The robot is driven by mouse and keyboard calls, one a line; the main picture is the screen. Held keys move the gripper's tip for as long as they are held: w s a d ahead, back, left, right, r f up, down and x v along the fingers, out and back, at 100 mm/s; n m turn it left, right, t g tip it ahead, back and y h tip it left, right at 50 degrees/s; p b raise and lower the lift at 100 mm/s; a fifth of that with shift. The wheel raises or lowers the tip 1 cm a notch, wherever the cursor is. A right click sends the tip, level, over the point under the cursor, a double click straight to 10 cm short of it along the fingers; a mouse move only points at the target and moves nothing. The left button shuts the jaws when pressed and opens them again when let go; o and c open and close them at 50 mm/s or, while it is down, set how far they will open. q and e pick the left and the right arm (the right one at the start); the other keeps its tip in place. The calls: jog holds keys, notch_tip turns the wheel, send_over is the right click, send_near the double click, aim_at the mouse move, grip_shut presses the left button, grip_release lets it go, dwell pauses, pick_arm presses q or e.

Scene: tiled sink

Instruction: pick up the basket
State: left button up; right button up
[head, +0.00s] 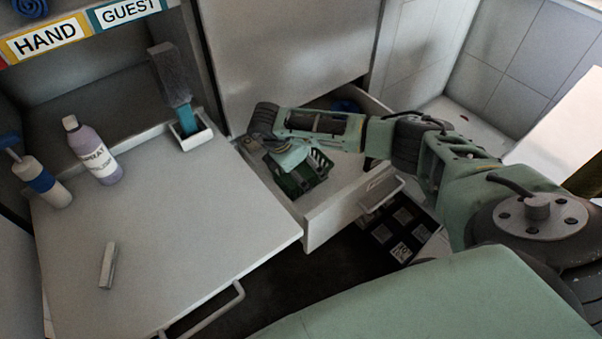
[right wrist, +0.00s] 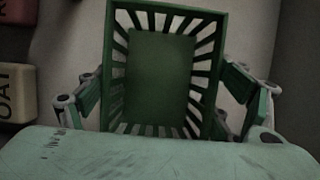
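The green slatted basket (head: 297,175) sits in the open drawer (head: 345,205) in the head view. It is rectangular. My right gripper (head: 285,155) reaches into the drawer from the right and is at the basket, partly covering it. In the right wrist view, the basket (right wrist: 160,75) fills the middle, with one finger of my gripper at its left side and one at its right side. I cannot tell whether the fingers press on the basket's sides or stand just clear of them. My left gripper is out of view.
Red and white blocks (right wrist: 15,90) show left of the basket in the wrist view.

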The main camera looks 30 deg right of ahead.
jog(key=c, duration=0.5)
jog(key=shift+r, duration=0.15)
